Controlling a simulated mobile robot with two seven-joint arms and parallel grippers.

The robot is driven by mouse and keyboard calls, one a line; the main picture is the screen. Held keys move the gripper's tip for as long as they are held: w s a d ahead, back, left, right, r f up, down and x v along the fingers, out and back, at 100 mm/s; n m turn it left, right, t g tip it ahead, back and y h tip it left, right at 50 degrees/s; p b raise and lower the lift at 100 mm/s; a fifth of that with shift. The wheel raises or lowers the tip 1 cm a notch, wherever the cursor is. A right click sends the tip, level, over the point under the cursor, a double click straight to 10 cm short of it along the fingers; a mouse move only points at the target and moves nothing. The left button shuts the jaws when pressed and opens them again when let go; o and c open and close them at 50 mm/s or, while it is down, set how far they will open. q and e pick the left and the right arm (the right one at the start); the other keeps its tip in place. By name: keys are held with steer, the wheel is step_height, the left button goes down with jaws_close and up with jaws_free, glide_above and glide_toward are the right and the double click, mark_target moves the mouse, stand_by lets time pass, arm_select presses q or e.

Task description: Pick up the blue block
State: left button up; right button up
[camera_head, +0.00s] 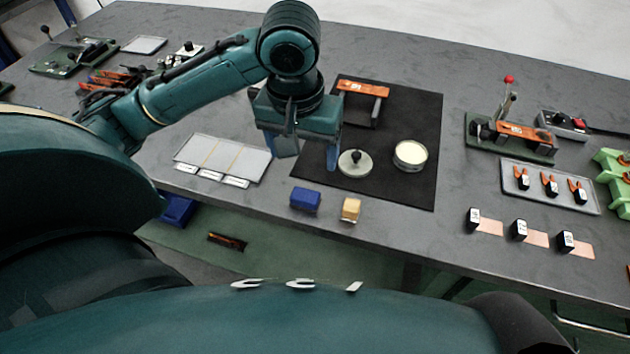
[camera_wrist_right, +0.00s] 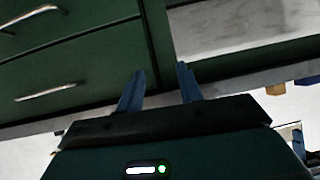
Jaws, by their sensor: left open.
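The blue block (camera_head: 305,199) lies near the front edge of the grey table, just left of a tan block (camera_head: 350,209). My left gripper (camera_head: 310,160) hangs above the table behind the blue block, with its blue fingers apart and nothing between them. My right gripper (camera_wrist_right: 160,72) shows only in the right wrist view, its two fingers apart and empty, in front of green drawers. A small blue shape at the right edge of that view may be the same block, but it is too small to be sure.
A black mat (camera_head: 412,188) holds an orange-topped stand (camera_head: 362,88), a knobbed disc (camera_head: 355,163) and a round cream-topped dish (camera_head: 410,155). A white tray (camera_head: 222,155) lies left. A tray of clips (camera_head: 550,188) and small black blocks are at right. A blue bin (camera_head: 178,208) sits below the edge.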

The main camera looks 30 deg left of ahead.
arm_select(q)
step_height(320, 180, down, 6)
steer(key=shift+a+f+b, duration=0.1)
steer(key=shift+b, duration=0.65)
steer(key=shift+w+a+f+b, duration=0.1)
steer(key=shift+w+f+b, duration=0.05)
steer(key=shift+f, duration=0.8)
steer(key=shift+w+a+f+b, duration=0.1)
steer(key=shift+f+b, duration=0.1)
steer(key=shift+f, duration=0.8)
steer(key=shift+w+f+b, duration=0.15)
steer(key=shift+f, duration=0.8)
steer(key=shift+c, duration=0.2)
steer(key=c, duration=1)
step_height(320, 180, up, 10)
steer(key=shift+r+p, duration=0.1)
steer(key=shift+p, duration=0.9)
